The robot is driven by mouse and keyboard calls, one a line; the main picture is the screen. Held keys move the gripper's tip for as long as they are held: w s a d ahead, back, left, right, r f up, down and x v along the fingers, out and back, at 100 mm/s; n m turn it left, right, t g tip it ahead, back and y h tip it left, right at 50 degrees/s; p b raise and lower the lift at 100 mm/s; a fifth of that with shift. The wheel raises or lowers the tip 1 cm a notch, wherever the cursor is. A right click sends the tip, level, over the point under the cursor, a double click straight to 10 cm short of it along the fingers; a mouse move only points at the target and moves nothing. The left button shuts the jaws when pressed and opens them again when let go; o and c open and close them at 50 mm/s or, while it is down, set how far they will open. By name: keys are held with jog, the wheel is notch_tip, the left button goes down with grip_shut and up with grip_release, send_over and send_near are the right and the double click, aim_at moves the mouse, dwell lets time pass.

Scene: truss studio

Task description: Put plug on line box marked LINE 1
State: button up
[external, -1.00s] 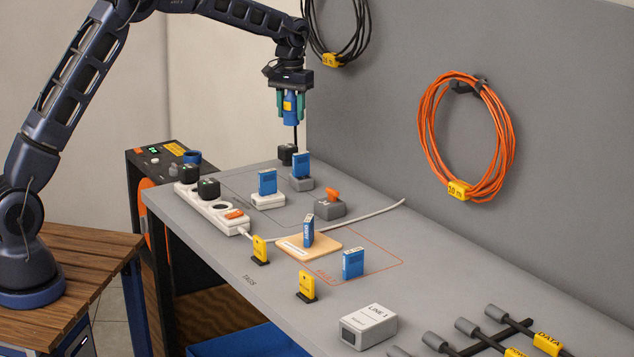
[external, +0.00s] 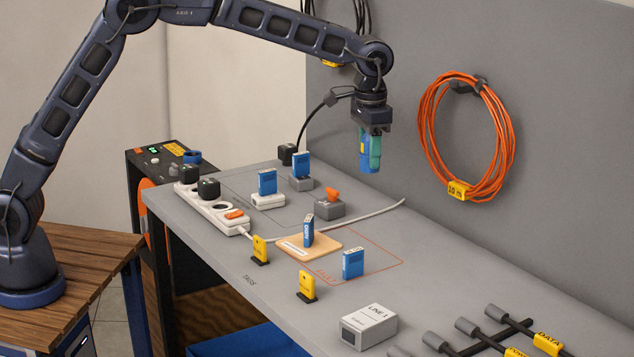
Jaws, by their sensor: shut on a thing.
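A black cable runs from behind the plug and wrist down to a small black block (external: 287,154) at the back of the bench. The line box marked LINE 1 (external: 369,326) is a light grey box with a dark opening in its front left end. It sits on the front right part of the bench, well below and apart from the held plug. The plug's lower end is in view; its far side is hidden.
A white power strip (external: 215,212), blue upright pieces on stands (external: 267,182), a wooden board (external: 308,248) and yellow tags (external: 306,286) stand on the bench. Dark rods with grey ends (external: 467,327) lie at the right. An orange cable coil (external: 466,135) hangs on the wall.

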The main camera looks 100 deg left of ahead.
jog(key=w+d+r+m, duration=0.1)
jog(key=w+d+m, duration=0.25)
jog(key=d, duration=1.15)
jog(key=m, duration=0.3)
send_over(368, 316)
jog(key=shift+n, duration=0.25)
notch_tip(368, 316, down, 19)
jog(key=shift+f, duration=0.15)
jog(key=shift+f, duration=0.1)
jog(key=o, duration=1.1)
jog(key=shift+c, duration=0.2)
